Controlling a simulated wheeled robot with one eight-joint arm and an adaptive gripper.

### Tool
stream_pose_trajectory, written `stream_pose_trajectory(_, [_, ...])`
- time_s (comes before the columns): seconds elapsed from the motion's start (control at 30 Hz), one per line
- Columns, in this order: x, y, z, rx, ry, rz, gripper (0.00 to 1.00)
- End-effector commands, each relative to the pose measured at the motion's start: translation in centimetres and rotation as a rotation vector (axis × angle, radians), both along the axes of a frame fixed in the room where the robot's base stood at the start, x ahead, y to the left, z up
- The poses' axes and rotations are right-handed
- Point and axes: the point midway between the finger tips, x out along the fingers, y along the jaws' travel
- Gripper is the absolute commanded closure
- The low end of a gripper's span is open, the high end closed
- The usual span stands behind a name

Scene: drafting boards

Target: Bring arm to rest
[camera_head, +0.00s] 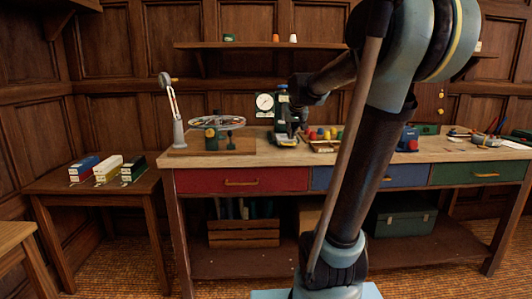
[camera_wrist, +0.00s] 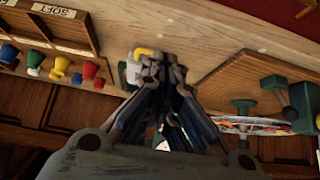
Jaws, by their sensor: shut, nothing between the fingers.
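My gripper (camera_wrist: 162,62) is shut and empty in the wrist view, its fingertips close together over the workbench top (camera_wrist: 205,35). A small white and yellow object (camera_wrist: 138,60) shows right beside and partly behind the fingertips; I cannot tell whether they touch. In the head view my arm bends down from the upper right, and its dark wrist end is over the bench, next to a green stand with a round white dial (camera_head: 265,102). The fingertips are hard to make out there.
A wooden tray of coloured pegs (camera_head: 322,144) lies right of the dial stand. A lamp (camera_head: 178,135) and a round tray of small parts (camera_head: 217,122) stand left of it. A side table (camera_head: 95,182) holds several boxes. A shelf (camera_head: 260,45) hangs behind.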

Motion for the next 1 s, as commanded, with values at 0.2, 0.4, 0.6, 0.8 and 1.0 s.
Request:
stream_pose_trajectory(0.2, [-9.0,-0.9,-5.0,-0.007,0.116,-0.003,1.00])
stream_pose_trajectory(0.4, [-17.1,-1.5,-10.1,-0.011,0.227,-0.006,1.00])
stream_pose_trajectory(0.6, [-24.9,-1.9,-15.6,-0.013,0.338,-0.005,1.00])
stream_pose_trajectory(0.8, [-31.4,-2.1,-20.8,-0.014,0.436,-0.003,1.00])
stream_pose_trajectory(1.0, [-34.6,-2.1,-23.5,-0.014,0.488,0.000,1.00])
